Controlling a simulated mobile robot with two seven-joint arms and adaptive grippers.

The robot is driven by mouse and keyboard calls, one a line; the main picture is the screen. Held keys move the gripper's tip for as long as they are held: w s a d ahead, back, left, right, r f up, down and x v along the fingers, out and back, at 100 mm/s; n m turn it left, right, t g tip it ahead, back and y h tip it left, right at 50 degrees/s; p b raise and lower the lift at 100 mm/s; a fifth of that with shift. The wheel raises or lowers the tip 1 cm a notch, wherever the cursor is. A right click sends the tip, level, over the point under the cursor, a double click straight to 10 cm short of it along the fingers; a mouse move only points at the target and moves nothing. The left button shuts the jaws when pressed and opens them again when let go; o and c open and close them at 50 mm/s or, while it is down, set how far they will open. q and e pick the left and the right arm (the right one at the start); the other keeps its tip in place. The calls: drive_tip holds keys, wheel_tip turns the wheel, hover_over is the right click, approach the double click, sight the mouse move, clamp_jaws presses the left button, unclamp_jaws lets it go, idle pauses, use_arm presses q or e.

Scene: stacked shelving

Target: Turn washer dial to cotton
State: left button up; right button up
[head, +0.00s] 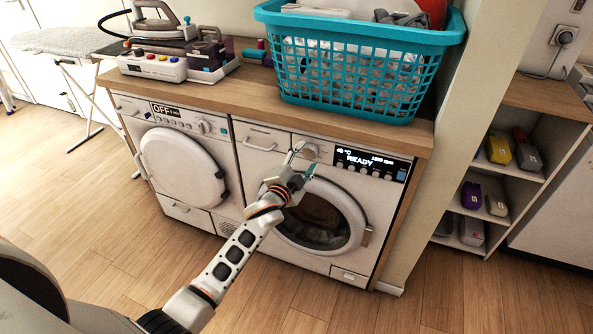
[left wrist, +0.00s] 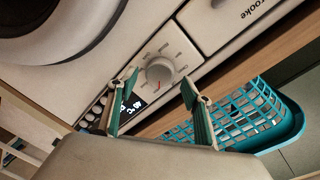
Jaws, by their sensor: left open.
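The washer (head: 330,215) is the right-hand machine under the wooden counter, with a round glass door and a lit display (head: 372,163) reading READY. Its round dial (head: 310,151) sits left of the display. In the left wrist view the dial (left wrist: 160,74) has a red pointer mark and small printed labels around it, too small to read. My left gripper (head: 303,161) is in front of the panel, just below the dial in the head view. Its fingers (left wrist: 160,84) are open, one on either side of the dial in the wrist view, with nothing between them. I cannot tell whether they touch it.
A second white machine (head: 180,165) with an OFF display stands to the left. A teal laundry basket (head: 350,65) and an iron station (head: 165,65) stand on the counter (head: 250,92). Shelves with bottles are on the right. The wooden floor in front is clear.

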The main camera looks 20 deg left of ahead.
use_arm(q)
drive_tip(key=s, duration=1)
drive_tip(key=shift+s+a+r, duration=0.25)
drive_tip(key=shift+a, duration=0.15)
drive_tip(key=s+d+f+n+g+p, duration=0.1)
drive_tip(key=s+f, duration=0.4)
drive_tip(key=s, duration=0.5)
drive_tip(key=s+d+f+n+g+p, duration=0.1)
drive_tip(key=s+f+n+g, duration=0.2)
drive_tip(key=s+f, duration=0.3)
drive_tip(key=s+d+f+n+g+h+p, duration=0.1)
drive_tip(key=s+f+n, duration=0.3)
drive_tip(key=s, duration=1.1)
wheel_tip(320, 180, down, 2)
drive_tip(key=shift+s+d+f+g+p, duration=0.25)
drive_tip(key=shift+s+g+p, duration=0.1)
drive_tip(key=shift+g, duration=0.55)
use_arm(e)
drive_tip(key=shift+s+a+r, duration=0.2)
drive_tip(key=shift+a+r, duration=0.05)
drive_tip(key=shift+r, duration=0.3)
drive_tip(key=shift+s+a+r, duration=0.15)
drive_tip(key=shift+a+r, duration=0.05)
drive_tip(key=shift+r, duration=0.35)
use_arm(q)
drive_tip(key=shift+w, duration=0.1)
use_arm(e)
drive_tip(key=shift+w+r, duration=0.2)
drive_tip(key=shift+r, duration=0.05)
